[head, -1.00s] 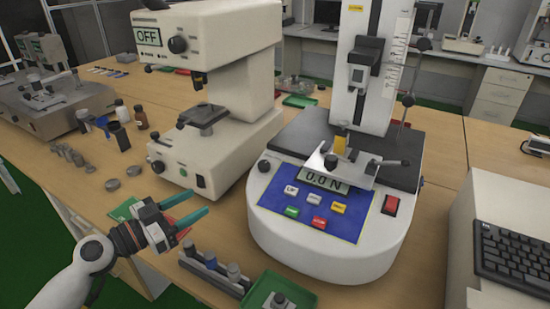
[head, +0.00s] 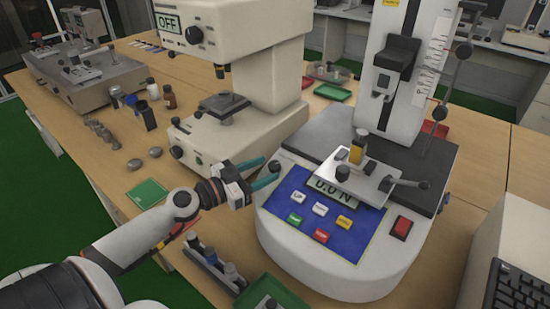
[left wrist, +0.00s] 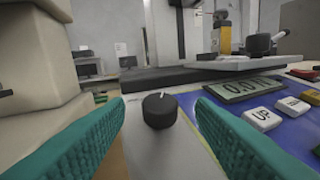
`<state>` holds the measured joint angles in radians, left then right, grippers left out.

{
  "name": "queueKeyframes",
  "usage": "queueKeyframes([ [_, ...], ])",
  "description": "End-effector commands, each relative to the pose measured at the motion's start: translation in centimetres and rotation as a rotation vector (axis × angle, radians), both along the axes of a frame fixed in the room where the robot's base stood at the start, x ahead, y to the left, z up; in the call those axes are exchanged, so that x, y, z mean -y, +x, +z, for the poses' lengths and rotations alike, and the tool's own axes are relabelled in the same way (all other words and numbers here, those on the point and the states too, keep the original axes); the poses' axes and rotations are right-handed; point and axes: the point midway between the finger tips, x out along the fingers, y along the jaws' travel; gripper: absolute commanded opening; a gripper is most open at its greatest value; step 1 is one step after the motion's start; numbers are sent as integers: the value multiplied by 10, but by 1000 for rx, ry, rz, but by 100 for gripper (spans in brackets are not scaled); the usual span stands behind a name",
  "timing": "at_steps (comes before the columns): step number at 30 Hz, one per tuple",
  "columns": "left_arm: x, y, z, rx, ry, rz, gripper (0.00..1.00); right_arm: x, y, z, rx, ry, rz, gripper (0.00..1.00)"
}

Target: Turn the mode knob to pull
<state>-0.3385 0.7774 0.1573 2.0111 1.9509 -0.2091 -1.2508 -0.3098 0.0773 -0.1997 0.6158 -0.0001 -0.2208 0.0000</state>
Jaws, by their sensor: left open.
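The force tester (head: 325,275) has a white rounded base with a blue button panel. The mode knob, a small black round knob (head: 274,166), sits at the left side of its base. In the left wrist view the knob (left wrist: 159,111) shows a white mark on top, pointing away and slightly right. My left gripper (head: 268,171) is open with teal fingers beside the knob in the head view. In the left wrist view the knob appears in the gap between the fingers (left wrist: 161,104), with no visible contact. My right gripper is out of view.
The display (head: 330,190) reads 0.0 N. A metal fixture with a lever (head: 358,180) stands over the plate. A white instrument marked OFF (head: 225,35) stands close on the left. A vial rack (head: 212,262) and green tray (head: 272,292) lie in front.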

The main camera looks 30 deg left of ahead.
Motion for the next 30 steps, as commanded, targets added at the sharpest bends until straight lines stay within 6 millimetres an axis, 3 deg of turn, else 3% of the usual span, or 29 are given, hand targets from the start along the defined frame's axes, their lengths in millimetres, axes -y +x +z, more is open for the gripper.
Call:
queueKeyframes([
  [3,7,18,4,2,1,0,50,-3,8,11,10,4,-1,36],
  [9,13,33,1,1,1,1,50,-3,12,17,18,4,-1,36],
  [20,15,36,-1,0,0,1,50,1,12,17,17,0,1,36],
  [28,15,36,0,0,0,0,6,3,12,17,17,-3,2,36],
  [30,15,36,0,0,0,1,6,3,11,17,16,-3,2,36],
])
